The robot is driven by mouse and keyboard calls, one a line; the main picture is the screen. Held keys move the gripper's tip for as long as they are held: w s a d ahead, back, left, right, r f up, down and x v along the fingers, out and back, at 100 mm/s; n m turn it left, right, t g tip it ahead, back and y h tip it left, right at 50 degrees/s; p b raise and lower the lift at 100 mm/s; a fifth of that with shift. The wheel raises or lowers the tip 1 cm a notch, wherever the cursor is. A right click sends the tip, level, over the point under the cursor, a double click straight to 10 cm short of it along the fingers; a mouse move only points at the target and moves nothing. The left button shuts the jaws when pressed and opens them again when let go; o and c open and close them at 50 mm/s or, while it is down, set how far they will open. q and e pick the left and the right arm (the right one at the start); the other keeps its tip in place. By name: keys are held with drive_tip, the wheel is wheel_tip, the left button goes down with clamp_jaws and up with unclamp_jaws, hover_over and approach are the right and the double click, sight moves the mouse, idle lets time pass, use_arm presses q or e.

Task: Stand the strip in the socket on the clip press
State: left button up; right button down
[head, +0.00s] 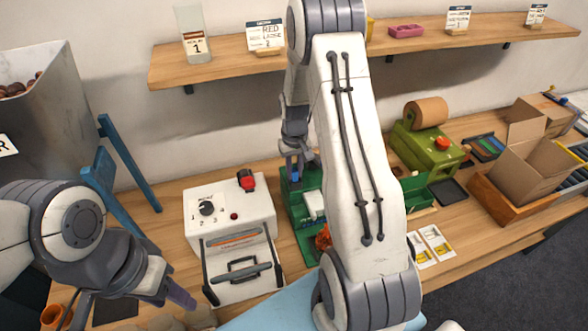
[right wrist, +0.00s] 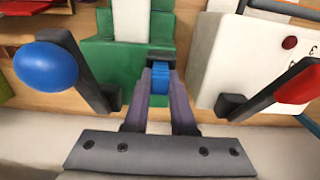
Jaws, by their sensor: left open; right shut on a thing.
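The strip (right wrist: 160,78) is a small blue ribbed piece. My right gripper (right wrist: 160,92) is shut on it, with a dark finger on each side. In the head view my right gripper (head: 296,160) hangs over the far end of the green clip press (head: 296,212), left of my arm. In the right wrist view the green press (right wrist: 105,58) lies just beyond the strip, with a dark block at the strip's tip. I cannot tell whether the strip is in the socket, which is hidden. My left gripper (head: 178,296) is open at the lower left, apart from the press.
A white machine (head: 232,215) with a front handle stands left of the press. In the right wrist view a lever with a blue knob (right wrist: 45,66) and a red-tipped lever (right wrist: 298,82) flank the gripper. A wooden shelf (head: 220,68) runs behind. Cardboard boxes (head: 530,160) stand right.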

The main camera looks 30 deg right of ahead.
drive_tip(key=shift+f, duration=0.2)
drive_tip(key=c, duration=0.7)
unclamp_jaws()
drive_tip(key=shift+c, duration=0.2)
drive_tip(key=shift+r, duration=0.1)
